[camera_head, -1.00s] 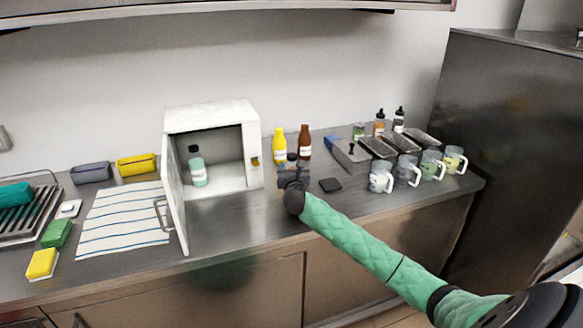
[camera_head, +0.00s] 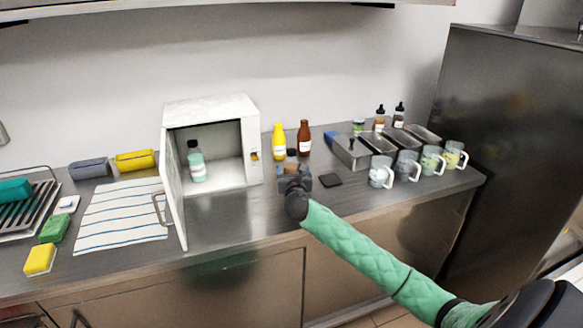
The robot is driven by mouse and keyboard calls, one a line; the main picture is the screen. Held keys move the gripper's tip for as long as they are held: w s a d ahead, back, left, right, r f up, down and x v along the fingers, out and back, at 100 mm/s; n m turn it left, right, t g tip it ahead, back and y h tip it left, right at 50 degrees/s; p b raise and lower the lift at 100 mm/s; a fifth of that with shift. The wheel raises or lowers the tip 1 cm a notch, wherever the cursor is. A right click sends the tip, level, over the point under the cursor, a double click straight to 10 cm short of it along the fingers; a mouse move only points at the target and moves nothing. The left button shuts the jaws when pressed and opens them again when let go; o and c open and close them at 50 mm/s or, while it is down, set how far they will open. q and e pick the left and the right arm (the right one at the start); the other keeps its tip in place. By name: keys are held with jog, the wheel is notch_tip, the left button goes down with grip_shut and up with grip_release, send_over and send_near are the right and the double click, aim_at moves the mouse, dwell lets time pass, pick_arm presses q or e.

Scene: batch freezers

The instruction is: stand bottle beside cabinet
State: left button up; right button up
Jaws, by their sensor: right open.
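A white cabinet (camera_head: 208,112) stands on the counter with its door (camera_head: 174,205) swung open toward me. A teal bottle (camera_head: 197,172) with a white label and black cap stands upright inside it. A yellow bottle (camera_head: 279,142) and a brown bottle (camera_head: 304,140) stand upright on the counter to the right of the cabinet. My right gripper (camera_head: 293,178) is open, low over the counter just right of the cabinet. Right behind it is a small dark-capped thing (camera_head: 292,153), mostly hidden; I cannot tell whether the fingers touch it. My left gripper is not in view.
A black pad (camera_head: 331,180) lies right of the gripper. Farther right are metal trays (camera_head: 353,151), several mugs (camera_head: 381,172) and dropper bottles (camera_head: 399,116). A striped cloth (camera_head: 122,216), sponges (camera_head: 40,260) and a dish rack (camera_head: 20,225) are at left. Counter in front of the cabinet is clear.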

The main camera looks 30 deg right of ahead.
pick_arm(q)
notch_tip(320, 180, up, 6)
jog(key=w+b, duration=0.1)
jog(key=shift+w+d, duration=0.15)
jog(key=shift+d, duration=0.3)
pick_arm(e)
jog(key=v, duration=0.6)
jog(key=shift+s, duration=0.2)
jog(key=shift+a, duration=0.2)
